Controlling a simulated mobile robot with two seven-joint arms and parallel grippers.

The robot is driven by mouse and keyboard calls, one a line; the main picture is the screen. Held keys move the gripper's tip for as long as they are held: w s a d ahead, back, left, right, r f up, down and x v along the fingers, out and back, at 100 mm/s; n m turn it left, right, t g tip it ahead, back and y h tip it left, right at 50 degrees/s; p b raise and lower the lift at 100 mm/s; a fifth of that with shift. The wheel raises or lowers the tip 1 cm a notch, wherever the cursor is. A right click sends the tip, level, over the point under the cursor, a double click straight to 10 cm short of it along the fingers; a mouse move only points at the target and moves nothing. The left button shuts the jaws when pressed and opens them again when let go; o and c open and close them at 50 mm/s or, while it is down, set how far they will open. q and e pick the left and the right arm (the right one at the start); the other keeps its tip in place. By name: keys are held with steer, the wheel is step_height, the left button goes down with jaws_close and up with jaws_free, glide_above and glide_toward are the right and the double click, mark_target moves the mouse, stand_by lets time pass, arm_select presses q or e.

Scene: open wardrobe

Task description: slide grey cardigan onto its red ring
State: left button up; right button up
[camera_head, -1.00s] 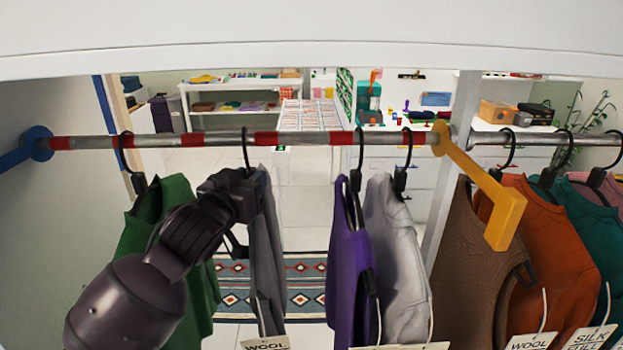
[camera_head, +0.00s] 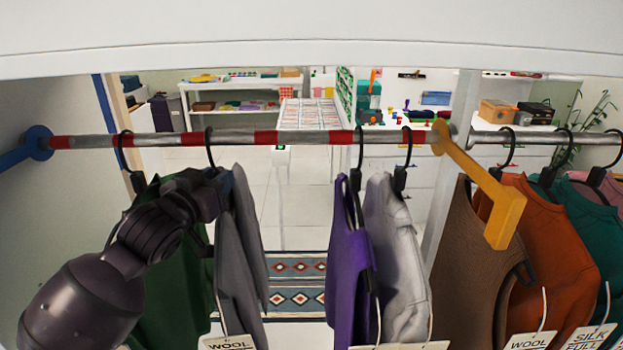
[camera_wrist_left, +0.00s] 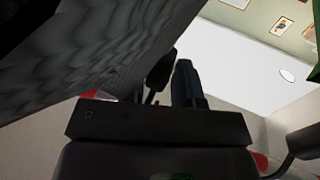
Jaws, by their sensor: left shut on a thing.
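The grey cardigan (camera_head: 240,262) hangs from the rod on a black hanger (camera_head: 210,152). The hanger's hook sits over the rod at the right edge of a red ring (camera_head: 192,139), which is a red band on the rod. My left gripper (camera_head: 224,182) is at the cardigan's shoulder, shut on its hanger; the arm hides part of the neck area. In the left wrist view the fingers (camera_wrist_left: 172,88) are close around a dark piece, and grey cloth (camera_wrist_left: 90,62) fills the upper left. My right gripper is not in view.
Other red bands (camera_head: 266,137) mark the rod (camera_head: 232,138). A green garment (camera_head: 172,290) hangs close left, behind my arm. A purple garment (camera_head: 348,270) and a pale grey one (camera_head: 396,255) hang right, beyond a gap. A yellow bracket (camera_head: 480,180) stands further right.

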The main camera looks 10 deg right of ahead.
arm_select(q)
steer(key=shift+w+a+f, duration=0.1)
steer(key=shift+w+a, duration=0.05)
steer(key=shift+a, duration=0.45)
steer(key=shift+w+a, duration=0.1)
steer(key=shift+a, duration=0.45)
steer(key=o, duration=0.9)
steer(key=shift+a, duration=0.1)
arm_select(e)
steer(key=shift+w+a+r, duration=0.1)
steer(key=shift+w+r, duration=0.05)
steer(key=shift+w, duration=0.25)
arm_select(q)
steer(key=shift+f, duration=0.1)
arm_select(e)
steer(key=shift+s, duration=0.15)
